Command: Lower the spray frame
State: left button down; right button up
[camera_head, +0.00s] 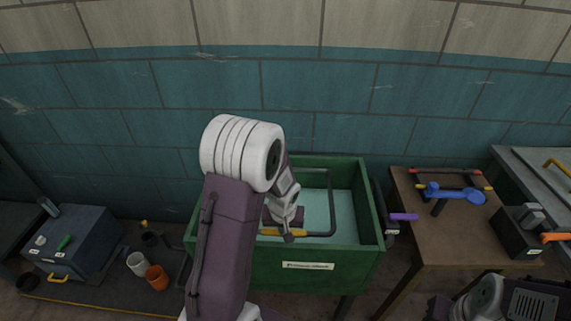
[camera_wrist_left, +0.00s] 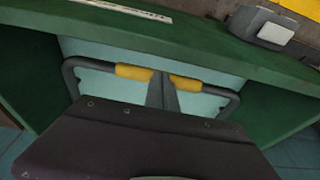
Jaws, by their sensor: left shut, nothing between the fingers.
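The dark tube frame with a yellow grip, which I take as the spray frame (camera_head: 333,209), lies across the opening of a green tub (camera_head: 318,254) with a pale inside. In the left wrist view the frame (camera_wrist_left: 233,103) shows its yellow grip (camera_wrist_left: 134,72) on both sides of my left gripper (camera_wrist_left: 162,84). The two fingers are shut together in front of the middle of the grip, with nothing between them. Whether they touch it I cannot tell. In the head view my left gripper (camera_head: 289,235) is at the tub's near side, partly hidden by my arm.
A brown table (camera_head: 440,238) with a blue tool (camera_head: 455,194) stands right of the tub. A purple handle (camera_head: 404,217) sticks out between them. At the left are a dark box (camera_head: 78,240), a white cup (camera_head: 138,264) and an orange cup (camera_head: 157,277). A tiled wall closes the back.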

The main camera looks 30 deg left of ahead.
pick_arm(q)
jog(key=r+p, duration=0.4)
jog(key=r, duration=0.1)
jog(key=shift+w+a+p, duration=0.15)
jog(key=shift+w+p, duration=0.2)
jog(key=shift+w, duration=0.05)
jog(key=s+d+r, duration=0.2)
jog(key=s+r, duration=0.4)
jog(key=shift+d+r, duration=0.3)
jog(key=shift+d, duration=0.1)
jog(key=s+d+r+m+g+h+p, duration=0.1)
jog(key=s+d+r+m+p, duration=0.4)
jog(key=s+p, duration=0.1)
jog(key=shift+r, duration=0.15)
